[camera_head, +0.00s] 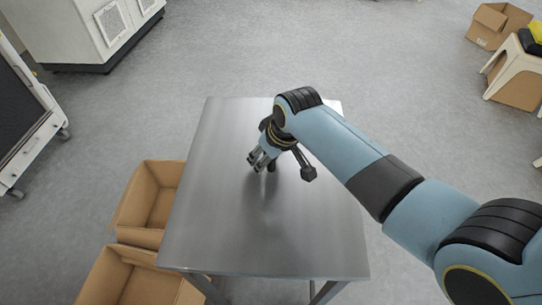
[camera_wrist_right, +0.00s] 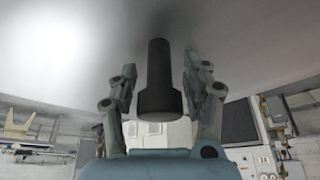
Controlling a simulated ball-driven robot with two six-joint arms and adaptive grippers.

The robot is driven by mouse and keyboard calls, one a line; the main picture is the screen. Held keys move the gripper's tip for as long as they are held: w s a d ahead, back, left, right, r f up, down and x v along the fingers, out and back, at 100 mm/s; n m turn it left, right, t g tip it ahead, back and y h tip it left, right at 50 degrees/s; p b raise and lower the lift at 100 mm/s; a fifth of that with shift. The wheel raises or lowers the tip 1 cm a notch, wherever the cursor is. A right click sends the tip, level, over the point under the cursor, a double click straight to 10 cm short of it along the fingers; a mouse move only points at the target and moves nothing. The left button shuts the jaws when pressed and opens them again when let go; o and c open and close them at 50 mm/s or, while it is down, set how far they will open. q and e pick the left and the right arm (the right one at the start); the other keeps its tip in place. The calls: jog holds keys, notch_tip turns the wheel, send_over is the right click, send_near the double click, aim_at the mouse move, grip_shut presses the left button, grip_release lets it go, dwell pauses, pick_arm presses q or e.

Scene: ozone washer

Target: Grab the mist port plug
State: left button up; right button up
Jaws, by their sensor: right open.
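The mist port plug (camera_wrist_right: 159,88) is a black cylinder with a wider end, seen in the right wrist view against the grey metal table top. My right gripper (camera_wrist_right: 160,74) is open, with one finger on each side of the plug and a visible gap on both sides. In the head view my right gripper (camera_head: 262,161) is low over the middle of the table, pointing down to the left. There I cannot clearly tell the plug from the dark gripper parts. My left gripper is in neither view.
The metal table (camera_head: 225,225) is otherwise bare. Two open cardboard boxes (camera_head: 126,222) stand on the floor at its left. A white cabinet (camera_head: 75,30) is at the back left. A white stool (camera_head: 512,62) and another cardboard box (camera_head: 488,28) are at the far right.

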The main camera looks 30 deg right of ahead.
grip_shut()
jog(key=shift+r, duration=0.1)
dwell(0.6)
